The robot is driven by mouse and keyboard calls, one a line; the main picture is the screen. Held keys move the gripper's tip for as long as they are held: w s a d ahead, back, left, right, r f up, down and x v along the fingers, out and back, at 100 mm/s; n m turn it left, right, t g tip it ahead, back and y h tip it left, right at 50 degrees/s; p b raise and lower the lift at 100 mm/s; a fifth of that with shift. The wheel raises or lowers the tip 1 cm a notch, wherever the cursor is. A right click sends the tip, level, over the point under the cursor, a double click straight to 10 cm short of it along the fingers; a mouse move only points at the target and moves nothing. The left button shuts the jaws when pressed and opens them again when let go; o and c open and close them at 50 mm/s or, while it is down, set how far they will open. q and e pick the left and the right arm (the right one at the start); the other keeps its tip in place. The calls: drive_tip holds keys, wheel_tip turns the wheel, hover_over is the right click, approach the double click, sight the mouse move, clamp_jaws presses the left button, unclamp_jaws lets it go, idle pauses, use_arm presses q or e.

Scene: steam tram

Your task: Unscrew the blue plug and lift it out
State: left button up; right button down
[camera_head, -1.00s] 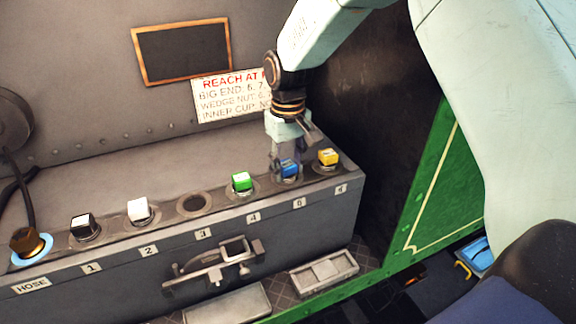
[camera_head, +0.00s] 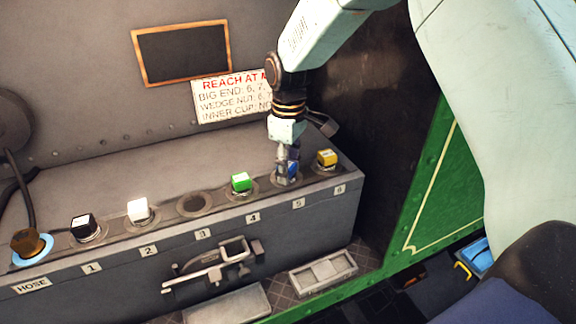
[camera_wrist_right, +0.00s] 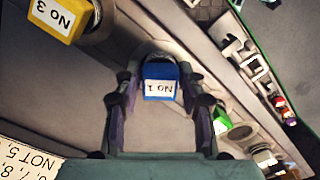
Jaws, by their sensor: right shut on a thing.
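The blue plug (camera_head: 290,169) sits at the position labelled 5 on the grey box, between the green and yellow plugs. In the right wrist view the blue plug (camera_wrist_right: 160,82) carries a label reading "No 1" and lies between two fingers. My right gripper (camera_head: 287,172) points down from above and is shut on the blue plug. The fingers also show on both sides of the plug in the right wrist view (camera_wrist_right: 161,92). The plug's lower part is hidden, so I cannot tell how deep it sits. My left gripper is not in view.
A yellow plug (camera_head: 327,158) stands close on the right, a green plug (camera_head: 241,182) close on the left. Hole 3 (camera_head: 195,203) is empty. White (camera_head: 139,210) and black (camera_head: 85,227) plugs stand farther left, beside a brown hose fitting (camera_head: 27,243). A latch (camera_head: 213,268) sticks out in front.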

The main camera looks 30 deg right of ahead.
drive_tip(key=shift+w, duration=0.15)
drive_tip(key=shift+n, duration=0.5)
drive_tip(key=n, duration=0.3)
drive_tip(key=shift+d, duration=0.1)
drive_tip(key=shift+n, duration=0.6)
drive_tip(key=shift+r, duration=0.2)
drive_tip(key=shift+r, duration=3.55)
